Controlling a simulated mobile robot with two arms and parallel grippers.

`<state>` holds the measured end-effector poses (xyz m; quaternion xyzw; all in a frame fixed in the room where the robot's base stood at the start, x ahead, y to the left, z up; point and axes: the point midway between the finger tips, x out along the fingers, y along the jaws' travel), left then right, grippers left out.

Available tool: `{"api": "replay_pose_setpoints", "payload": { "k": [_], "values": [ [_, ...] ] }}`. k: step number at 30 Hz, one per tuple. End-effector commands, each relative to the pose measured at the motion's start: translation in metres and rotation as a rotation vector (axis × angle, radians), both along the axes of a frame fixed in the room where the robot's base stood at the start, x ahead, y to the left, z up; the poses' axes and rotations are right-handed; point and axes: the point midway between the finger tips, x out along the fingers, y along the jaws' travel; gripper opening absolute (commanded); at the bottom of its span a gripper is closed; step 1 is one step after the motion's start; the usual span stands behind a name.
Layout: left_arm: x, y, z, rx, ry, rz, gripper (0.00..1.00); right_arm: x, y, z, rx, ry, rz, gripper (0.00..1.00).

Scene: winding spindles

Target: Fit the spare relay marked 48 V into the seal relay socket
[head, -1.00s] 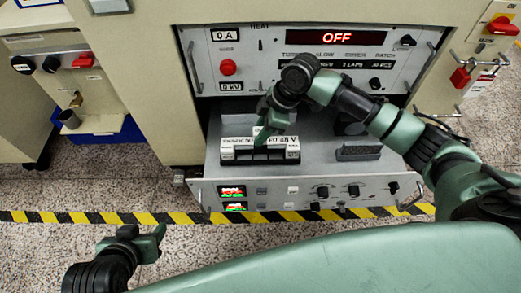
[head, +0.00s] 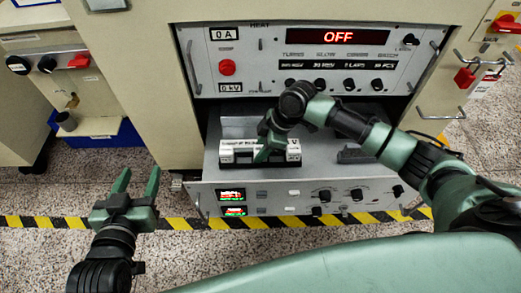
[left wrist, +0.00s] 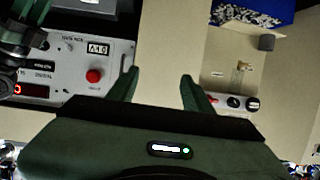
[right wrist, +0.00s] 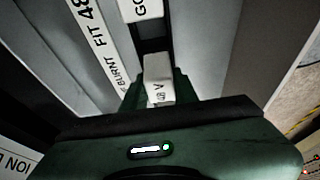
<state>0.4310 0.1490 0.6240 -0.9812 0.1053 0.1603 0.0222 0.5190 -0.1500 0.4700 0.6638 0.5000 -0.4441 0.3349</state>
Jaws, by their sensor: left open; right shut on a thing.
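My right gripper (head: 264,154) is down at the row of white-topped relays (head: 236,150) in the pulled-out drawer. In the right wrist view it is shut on a white-topped relay (right wrist: 158,82); a "V" shows on its top, but I cannot read the number clearly. A label strip (right wrist: 98,45) beside it reads "BURNT FIT 48", partly cut off. I cannot tell whether the held relay is seated or raised. The seal relay socket is not clearly distinguishable. My left gripper (head: 137,186) is open and empty left of the drawer; its fingers also show in the left wrist view (left wrist: 159,88).
The drawer (head: 300,197) has a front panel with knobs and small displays. A dark block (head: 354,154) sits at its right. Above is a panel with a red "OFF" display (head: 338,37) and a red button (head: 227,68). Striped floor tape (head: 60,221) runs in front.

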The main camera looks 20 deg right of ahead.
Motion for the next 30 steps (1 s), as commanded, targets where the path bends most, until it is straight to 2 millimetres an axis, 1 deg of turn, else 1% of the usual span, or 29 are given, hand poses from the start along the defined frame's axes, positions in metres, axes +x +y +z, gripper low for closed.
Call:
{"api": "replay_pose_setpoints", "payload": {
  "k": [7,8,9,10,18,22,26,30],
  "values": [
    [0.0,0.0,-0.001,0.001,0.005,0.0,0.5,0.0,0.0,-0.002,0.001,0.0,-0.001,0.0],
    [0.0,0.0,-0.001,0.001,0.005,0.0,0.5,0.0,0.0,-0.002,0.0,0.0,-0.001,0.37],
    [0.0,0.0,-0.001,0.001,0.005,0.0,0.5,0.0,0.0,-0.002,0.0,0.0,-0.001,0.48],
    [0.0,0.0,-0.001,0.001,0.005,0.0,0.5,0.0,0.0,-0.002,0.0,0.0,-0.001,0.5],
    [0.0,0.0,-0.001,0.001,0.005,0.001,0.5,0.0,0.0,-0.002,0.0,0.0,0.0,0.5],
    [-0.001,0.0,0.0,0.002,0.008,0.001,0.5,0.0,-0.001,0.004,0.0,-0.001,0.0,0.5],
    [-0.012,0.006,-0.018,0.026,0.111,0.007,0.5,-0.001,-0.006,0.016,-0.001,-0.002,-0.002,0.5],
    [-0.031,0.014,-0.042,0.061,0.261,0.018,0.5,-0.003,-0.013,0.035,0.0,-0.001,-0.002,0.5]
  ]
}}
